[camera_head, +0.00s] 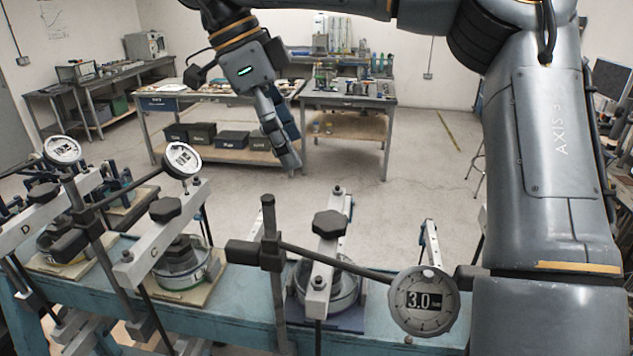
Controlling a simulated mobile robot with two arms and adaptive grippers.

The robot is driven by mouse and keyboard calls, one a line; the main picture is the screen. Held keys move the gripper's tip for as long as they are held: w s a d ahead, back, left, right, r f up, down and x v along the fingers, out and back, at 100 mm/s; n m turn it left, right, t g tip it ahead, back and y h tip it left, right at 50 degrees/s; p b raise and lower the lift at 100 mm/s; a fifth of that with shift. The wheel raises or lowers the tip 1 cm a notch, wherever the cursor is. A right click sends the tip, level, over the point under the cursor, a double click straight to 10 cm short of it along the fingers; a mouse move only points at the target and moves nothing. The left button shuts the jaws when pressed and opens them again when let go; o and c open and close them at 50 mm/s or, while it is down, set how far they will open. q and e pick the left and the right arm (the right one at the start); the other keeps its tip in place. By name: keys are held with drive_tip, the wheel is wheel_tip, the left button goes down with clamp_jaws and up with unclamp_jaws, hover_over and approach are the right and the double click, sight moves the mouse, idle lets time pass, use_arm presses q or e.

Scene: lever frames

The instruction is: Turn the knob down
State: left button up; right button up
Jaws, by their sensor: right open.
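A black lobed knob (330,223) tops a light metal lever bar over a round cell in the nearest lever frame, right of centre. A second black knob (165,208) sits on the bar marked C, and a third knob (43,192) on the bar marked D at the left. I cannot tell which knob is meant. My right gripper (290,162) hangs fingers down, open and empty, above and behind the frames, apart from every knob. Its fingers overlap in this view. My left gripper is out of view.
A dial gauge (424,300) reading about 3.0 stands at the front right on a rod. Other gauges (183,160) rise at the left. The frames stand on a blue bench (235,312). Workbenches (345,98) line the back, with clear floor between.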

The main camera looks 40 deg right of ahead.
approach(329, 219)
drive_tip(key=x, duration=0.7)
drive_tip(key=shift+s+f, duration=0.15)
drive_tip(key=shift+s+d+f+p, duration=0.1)
drive_tip(key=shift+s+f+p, duration=0.05)
drive_tip(key=shift+f+p, duration=0.2)
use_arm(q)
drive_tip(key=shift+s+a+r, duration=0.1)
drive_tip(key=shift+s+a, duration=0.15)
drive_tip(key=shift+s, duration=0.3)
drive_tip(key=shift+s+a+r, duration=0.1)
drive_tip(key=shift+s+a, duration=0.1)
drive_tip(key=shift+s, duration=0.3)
use_arm(e)
drive_tip(key=shift+f, duration=0.1)
drive_tip(key=shift+c, duration=0.3)
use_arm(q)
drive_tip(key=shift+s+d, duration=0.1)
use_arm(e)
drive_tip(key=c, duration=1.1)
